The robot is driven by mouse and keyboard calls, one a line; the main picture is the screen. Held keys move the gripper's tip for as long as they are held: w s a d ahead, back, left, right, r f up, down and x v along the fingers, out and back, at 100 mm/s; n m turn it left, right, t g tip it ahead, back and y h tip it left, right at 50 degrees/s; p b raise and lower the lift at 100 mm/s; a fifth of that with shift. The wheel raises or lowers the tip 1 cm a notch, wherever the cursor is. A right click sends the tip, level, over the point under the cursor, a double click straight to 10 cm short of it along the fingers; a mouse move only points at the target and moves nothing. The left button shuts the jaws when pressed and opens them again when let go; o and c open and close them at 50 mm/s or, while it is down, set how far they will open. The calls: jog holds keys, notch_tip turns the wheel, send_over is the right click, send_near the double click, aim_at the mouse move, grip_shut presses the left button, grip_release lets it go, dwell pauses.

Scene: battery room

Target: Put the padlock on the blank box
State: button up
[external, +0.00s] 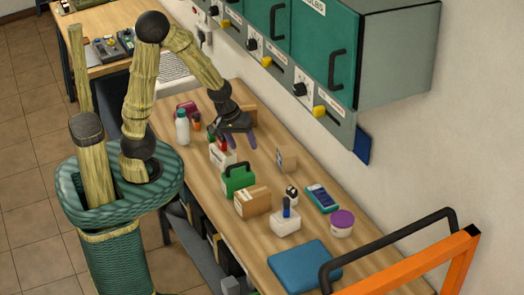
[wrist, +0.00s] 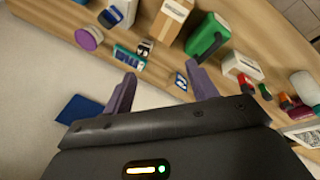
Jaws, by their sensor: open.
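My gripper (external: 236,138) is open and empty above the back half of the bench; its two purple fingers also show in the wrist view (wrist: 160,76). I cannot identify the padlock for sure. A small black-and-white item (external: 291,194) stands near the teal device; it also shows in the wrist view (wrist: 145,47). Small red items (wrist: 246,84) lie beside a white box, partly hidden by my gripper in the external view. A plain-looking cardboard box (external: 246,112) stands behind my gripper. Another carton (external: 252,202) has a label, and a small box (external: 287,158) bears a blue mark (wrist: 181,80).
A green case (external: 238,180), white box (external: 286,224), teal device (external: 322,198), purple-lidded jar (external: 342,222) and white bottle (external: 182,128) crowd the bench. A blue mat (external: 304,265) lies at the near end. Green wall cabinets (external: 325,45) overhang the back, and an orange frame (external: 420,265) stands at right.

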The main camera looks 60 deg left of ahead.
jog(key=s+a+r+m+y, duration=0.1)
jog(key=s+a+m, duration=0.2)
jog(key=a+m, duration=0.3)
jog(key=shift+s+r+m+g, duration=0.2)
jog(key=shift+s+m+g, duration=0.15)
jog(key=shift+m, duration=0.65)
